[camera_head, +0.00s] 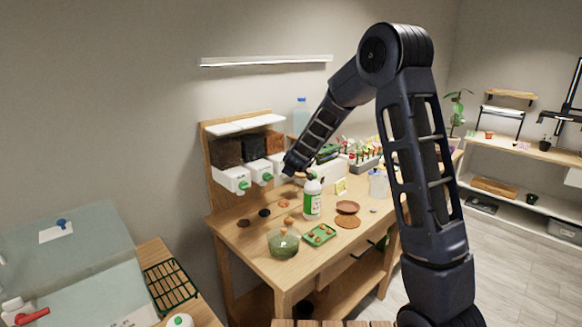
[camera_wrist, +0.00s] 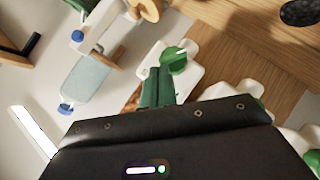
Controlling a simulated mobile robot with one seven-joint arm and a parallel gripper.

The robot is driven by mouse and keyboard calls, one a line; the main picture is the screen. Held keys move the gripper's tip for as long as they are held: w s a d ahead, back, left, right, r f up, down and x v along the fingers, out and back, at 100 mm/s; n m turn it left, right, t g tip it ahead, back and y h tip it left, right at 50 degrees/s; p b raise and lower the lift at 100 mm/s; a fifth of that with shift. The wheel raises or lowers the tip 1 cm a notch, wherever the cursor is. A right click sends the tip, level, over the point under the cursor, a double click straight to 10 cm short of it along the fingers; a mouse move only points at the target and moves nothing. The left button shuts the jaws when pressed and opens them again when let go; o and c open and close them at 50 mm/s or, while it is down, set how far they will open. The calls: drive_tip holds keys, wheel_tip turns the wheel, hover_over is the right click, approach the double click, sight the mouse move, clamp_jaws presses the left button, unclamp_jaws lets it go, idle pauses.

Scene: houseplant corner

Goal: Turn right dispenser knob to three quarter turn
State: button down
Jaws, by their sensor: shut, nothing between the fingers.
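The right dispenser is a white box-like unit, mostly hidden behind my gripper (camera_head: 291,169) in the head view. In the wrist view its green knob (camera_wrist: 175,60) shows on the white dispenser front (camera_wrist: 190,75), with a pale mark across it. My gripper's green fingers (camera_wrist: 158,76) are together and empty, with their tips right beside the knob. I cannot tell whether they touch it. The left knob (camera_head: 243,185) and middle knob (camera_head: 267,177) show green on their white dispensers in the head view.
A spray bottle (camera_head: 312,200) stands close in front of the dispensers. A glass jar (camera_head: 283,243), a green tray (camera_head: 319,235) and a terracotta saucer (camera_head: 347,207) are on the wooden bench. A blue-capped bottle (camera_wrist: 80,82) shows in the wrist view.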

drive_tip(key=shift+w+d+m+g+y, duration=0.25)
drive_tip(key=shift+m+g+y, duration=0.2)
drive_tip(key=shift+g, duration=0.25)
idle(0.4)
drive_tip(key=shift+w+d, duration=0.7)
drive_tip(key=shift+w, duration=0.05)
idle(2.5)
drive_tip(key=shift+r, duration=0.75)
drive_tip(key=shift+r, duration=0.1)
drive_tip(key=s+d+r, duration=0.2)
drive_tip(key=s+r, duration=0.5)
drive_tip(key=r, duration=0.2)
drive_tip(key=shift+s+r, duration=0.35)
drive_tip(key=shift+r, duration=0.05)
idle(1.2)
drive_tip(key=shift+d+r, duration=0.1)
drive_tip(key=shift+r, duration=0.05)
